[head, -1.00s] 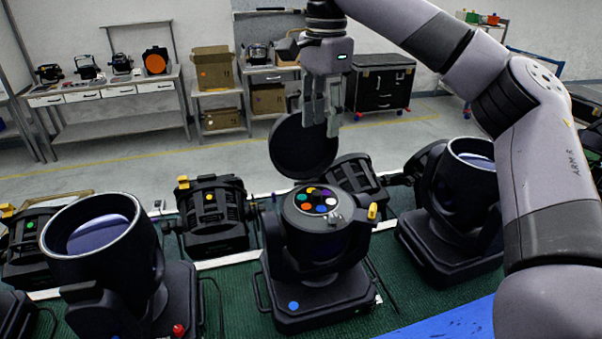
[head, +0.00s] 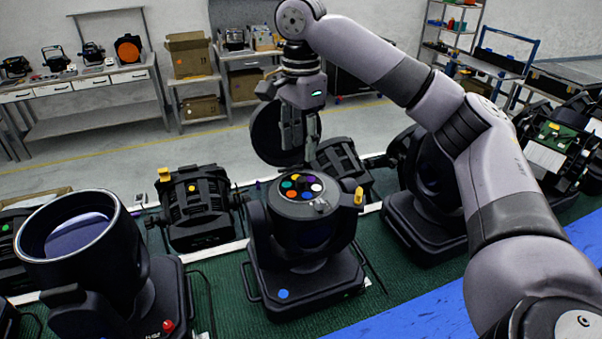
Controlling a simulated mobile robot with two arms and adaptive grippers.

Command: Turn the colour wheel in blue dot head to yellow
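The blue dot head (head: 308,270) stands upright in the middle of the bench, a black moving-head lamp with a blue dot (head: 283,294) on its base. Its top is open and shows the colour wheel (head: 302,187), a dark disc with several coloured filters, including green, orange, purple, white and blue. A round black lid (head: 267,135) stands open behind it. My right gripper (head: 301,149) points down above and behind the wheel, apart from it, with nothing visible in it. Its fingers show nearly side-on, so their opening is unclear. My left gripper is out of view.
A lamp with a red knob (head: 80,245) stands at the left, another black lamp (head: 430,190) at the right. A fixture with a yellow dot (head: 197,210) sits behind left. Green mat (head: 215,300) and a blue strip (head: 410,318) are bare in front.

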